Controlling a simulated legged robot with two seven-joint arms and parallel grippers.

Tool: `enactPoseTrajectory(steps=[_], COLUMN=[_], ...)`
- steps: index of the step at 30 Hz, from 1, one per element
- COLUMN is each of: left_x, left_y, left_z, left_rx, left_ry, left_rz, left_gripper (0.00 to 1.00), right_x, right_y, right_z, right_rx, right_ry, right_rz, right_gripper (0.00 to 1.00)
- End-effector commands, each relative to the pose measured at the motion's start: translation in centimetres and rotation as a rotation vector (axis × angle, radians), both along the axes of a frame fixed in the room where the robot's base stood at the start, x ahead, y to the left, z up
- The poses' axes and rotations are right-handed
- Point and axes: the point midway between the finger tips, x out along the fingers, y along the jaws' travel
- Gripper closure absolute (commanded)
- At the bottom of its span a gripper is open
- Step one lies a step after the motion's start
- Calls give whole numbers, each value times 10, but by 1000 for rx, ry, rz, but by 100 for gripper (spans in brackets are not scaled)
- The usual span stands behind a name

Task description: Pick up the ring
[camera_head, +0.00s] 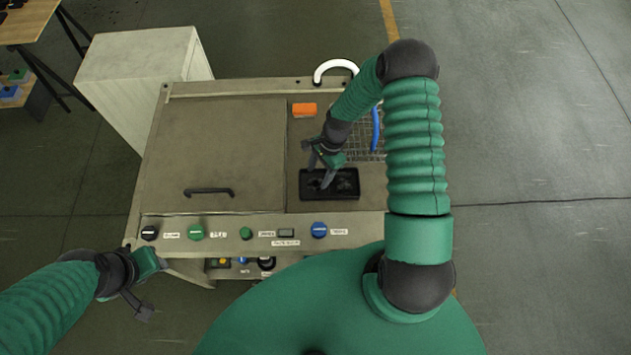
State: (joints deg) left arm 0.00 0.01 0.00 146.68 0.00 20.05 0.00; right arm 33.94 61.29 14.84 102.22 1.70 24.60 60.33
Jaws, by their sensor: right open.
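A black rectangular tray (347,195) sits on the right part of the machine's top. Dark shapes lie inside it, too small and dark to tell apart; I cannot make out a ring for certain. My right gripper (320,171) is open, pointing down, with its fingers over the left half of the tray. Whether the fingertips touch anything in it I cannot tell. My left gripper (146,287) hangs at the lower left, off the machine's front left corner, away from the tray.
An orange block (304,110), a blue tube (375,130) over a mesh grid (363,143) and a white curved pipe (335,66) lie behind the tray. A lid with a black handle (209,191) is to the left. A knob panel (265,231) runs along the front.

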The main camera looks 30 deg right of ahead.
Motion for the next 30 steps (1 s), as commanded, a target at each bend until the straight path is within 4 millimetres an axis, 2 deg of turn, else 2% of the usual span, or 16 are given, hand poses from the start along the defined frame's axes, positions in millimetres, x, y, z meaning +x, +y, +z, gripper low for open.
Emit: enactPoseTrajectory(steps=[1, 3, 7, 14, 27, 30], left_x=[0, 0, 0, 0, 0, 0], left_y=[0, 0, 0, 0, 0, 0], left_z=[10, 18, 21, 19, 19, 19], left_rx=[0, 0, 0, 0, 0, 0], left_ry=[0, 0, 0, 0, 0, 0], left_rz=[0, 0, 0, 0, 0, 0], left_gripper=[64, 64, 64, 64, 64, 64], right_x=[-2, -1, 0, 0, 0, 0], right_y=[3, 4, 9, 9, 9, 9], right_z=[-4, -16, -36, -41, -40, -40], right_rx=[5, 4, 2, 1, 1, 1], right_ry=[5, 5, 4, 2, 2, 1], right_rz=[0, 0, 2, 1, 1, 0], right_gripper=[43, 43, 43, 43, 100, 100])
